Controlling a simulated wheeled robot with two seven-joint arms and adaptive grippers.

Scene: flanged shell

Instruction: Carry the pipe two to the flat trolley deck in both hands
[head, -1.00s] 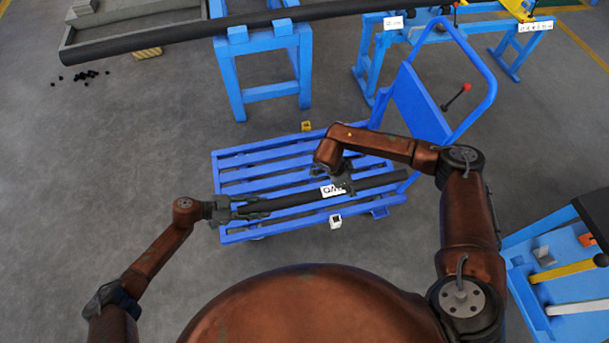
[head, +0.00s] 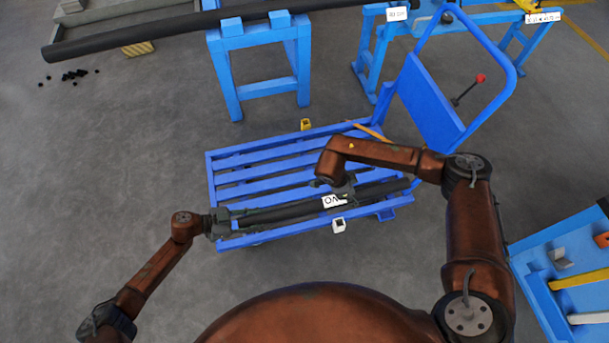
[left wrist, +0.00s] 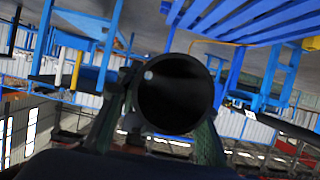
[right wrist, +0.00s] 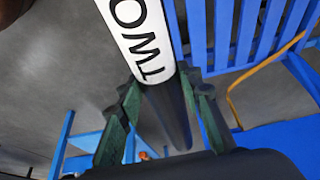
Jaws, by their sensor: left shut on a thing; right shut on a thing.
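Pipe two (head: 282,213) is a long dark tube with a white label reading TWO. In the head view it appears across the front part of the blue slatted trolley deck (head: 228,162), roughly along its front rail. Whether it touches the deck I cannot tell. My left gripper (head: 222,222) is shut on the pipe's left end; the left wrist view shows the open round end of the pipe (left wrist: 178,92) between the fingers. My right gripper (head: 343,188) is shut on the pipe right of its middle, beside the label (right wrist: 137,38). My right forearm hides part of the deck.
The trolley's blue push handle (head: 490,52) and upright panel (head: 428,102) rise at the right. Another dark pipe (head: 140,38) lies across a blue stand (head: 265,90) at the back. A blue rack (head: 545,305) stands at lower right.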

